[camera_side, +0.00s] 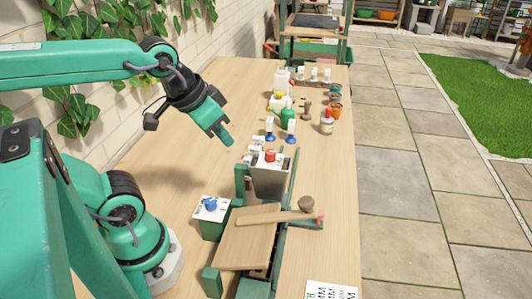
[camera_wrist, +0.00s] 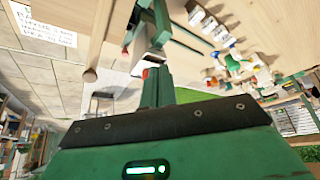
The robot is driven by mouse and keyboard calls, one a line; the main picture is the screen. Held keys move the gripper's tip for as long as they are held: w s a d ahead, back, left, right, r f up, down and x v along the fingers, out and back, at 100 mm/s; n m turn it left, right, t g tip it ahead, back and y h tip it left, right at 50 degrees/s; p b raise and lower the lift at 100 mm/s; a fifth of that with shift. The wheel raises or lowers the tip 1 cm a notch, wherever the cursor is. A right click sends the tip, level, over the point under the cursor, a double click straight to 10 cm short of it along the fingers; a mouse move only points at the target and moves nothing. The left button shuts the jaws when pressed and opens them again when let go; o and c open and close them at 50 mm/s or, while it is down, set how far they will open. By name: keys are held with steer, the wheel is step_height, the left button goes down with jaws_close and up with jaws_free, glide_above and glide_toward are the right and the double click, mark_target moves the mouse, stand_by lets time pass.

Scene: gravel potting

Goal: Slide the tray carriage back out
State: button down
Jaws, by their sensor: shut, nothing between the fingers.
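My gripper (camera_side: 228,140) is shut and empty, raised above the bench to the left of the grey hopper (camera_side: 270,180). In the wrist view my gripper (camera_wrist: 156,72) shows its fingers together, with nothing between them. A green-framed rig with a wooden board (camera_side: 245,242) stands on the near part of the bench. The hopper, with a red knob on top, stands behind the board. I cannot tell clearly which part is the tray carriage; the board and hopper hide part of the rails.
A green box with a blue knob (camera_side: 212,208) stands left of the rig. A printed sheet (camera_side: 331,290) lies at the front right. Bottles, small pots and a jar (camera_side: 326,122) stand farther back. The bench left of the hopper is clear.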

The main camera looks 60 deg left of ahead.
stand_by(0.3)
steer(key=c, duration=1.6)
jaws_free()
steer(key=shift+r, duration=0.1)
steer(key=o, duration=0.3)
steer(key=shift+r, duration=0.25)
steer(key=shift+o, duration=0.5)
steer(key=shift+r, duration=0.35)
steer(key=w+d+r+m+g, duration=0.3)
steer(key=w+d+r+m, duration=0.3)
steer(key=w+m, duration=0.35)
steer(key=w+d+f+m+g, duration=0.2)
steer(key=w+d+m+g, duration=0.1)
steer(key=w+d+m, duration=0.5)
steer(key=shift+m, duration=0.25)
steer(key=f, duration=1.1)
steer(key=a+f, duration=0.1)
steer(key=f, duration=0.5)
steer(key=shift+s+f, duration=0.25)
steer(key=shift+f, duration=0.05)
